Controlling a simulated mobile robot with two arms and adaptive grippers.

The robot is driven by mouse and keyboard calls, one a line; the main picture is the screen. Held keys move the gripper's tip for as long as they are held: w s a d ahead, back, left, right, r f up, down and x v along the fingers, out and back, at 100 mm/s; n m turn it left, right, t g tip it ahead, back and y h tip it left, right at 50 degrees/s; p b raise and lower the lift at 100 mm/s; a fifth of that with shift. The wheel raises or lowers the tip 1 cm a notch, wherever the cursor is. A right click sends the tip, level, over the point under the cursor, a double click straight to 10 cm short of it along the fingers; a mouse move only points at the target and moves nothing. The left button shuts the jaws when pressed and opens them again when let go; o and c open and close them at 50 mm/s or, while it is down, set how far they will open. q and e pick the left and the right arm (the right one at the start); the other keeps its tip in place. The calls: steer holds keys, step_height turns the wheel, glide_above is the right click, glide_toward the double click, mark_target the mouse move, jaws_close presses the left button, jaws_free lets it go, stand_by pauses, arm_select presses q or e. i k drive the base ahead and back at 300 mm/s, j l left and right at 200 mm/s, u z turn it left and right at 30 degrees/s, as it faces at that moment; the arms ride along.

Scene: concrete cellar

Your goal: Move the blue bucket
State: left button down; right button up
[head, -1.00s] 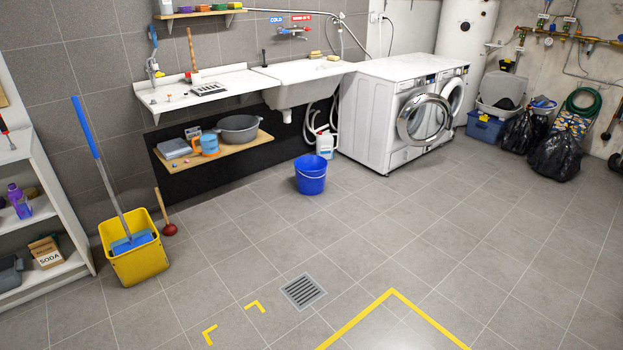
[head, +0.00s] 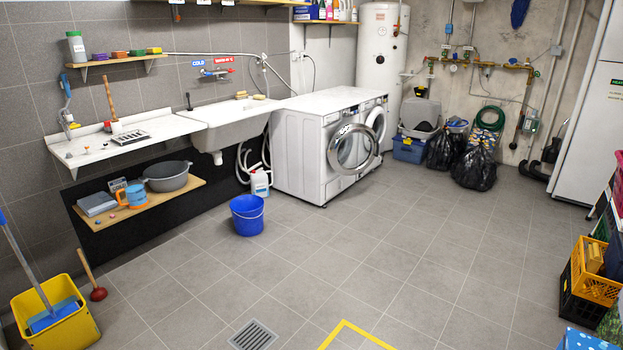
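The blue bucket (head: 247,215) stands upright on the grey tiled floor in the head view, left of centre. It is in front of the sink and to the left of the washing machines, with a thin handle across its front. Its inside is mostly hidden by the rim and looks dark. Nothing touches it that I can see. Neither of my grippers shows in the head view.
A floor drain (head: 253,336) and yellow floor tape (head: 345,330) lie in front. A yellow mop bucket (head: 58,322) and plunger (head: 98,293) stand left. A washing machine (head: 310,160) has its round door open. Crates (head: 596,285) stand right. The middle floor is clear.

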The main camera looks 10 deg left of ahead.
mark_target(248, 216)
steer(key=i+j+u, duration=0.35)
steer(key=i, duration=0.75)
steer(key=i+j+u, duration=0.1)
steer(key=i+u, duration=0.3)
steer(key=i, duration=0.75)
